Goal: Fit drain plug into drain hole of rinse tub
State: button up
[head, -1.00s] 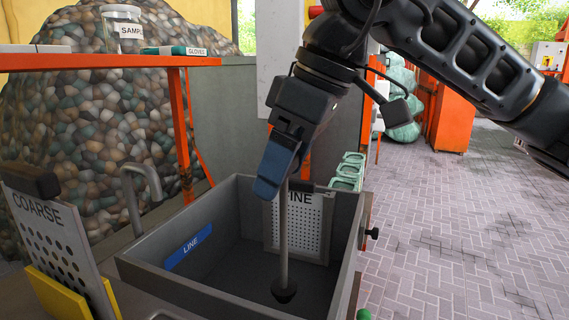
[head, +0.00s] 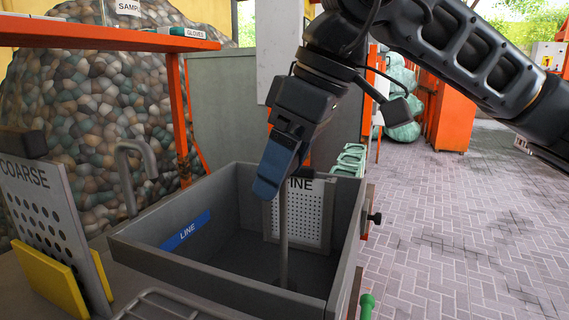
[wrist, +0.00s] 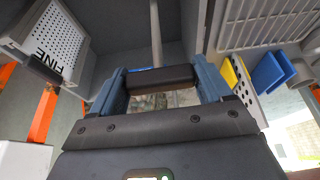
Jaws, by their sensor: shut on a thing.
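My gripper (head: 268,190) is shut on the drain plug's dark crossbar handle (wrist: 160,77), which lies between the two blue fingers in the wrist view. The plug's grey stem (head: 283,228) hangs nearly upright from the fingers into the rinse tub (head: 130,251). The stem also shows in the wrist view (wrist: 156,35). The tub is a grey open box with a blue LINE label on its inner left wall.
A FINE screen (head: 312,218) stands against the tub's back wall. A COARSE screen (head: 45,205) stands in a yellow holder (head: 50,283) at left. A curved tap (head: 128,175) and an orange shelf (head: 110,40) are behind left. A wire rack (head: 165,303) lies in front.

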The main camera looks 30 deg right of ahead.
jog(key=shift+f+b, duration=6.15)
jog(key=shift+b, duration=0.25)
jog(key=o, duration=1.4)
jog(key=p+v, duration=0.2)
jog(key=v, duration=0.5)
jog(key=shift+r, duration=0.35)
jog(key=shift+s, duration=0.1)
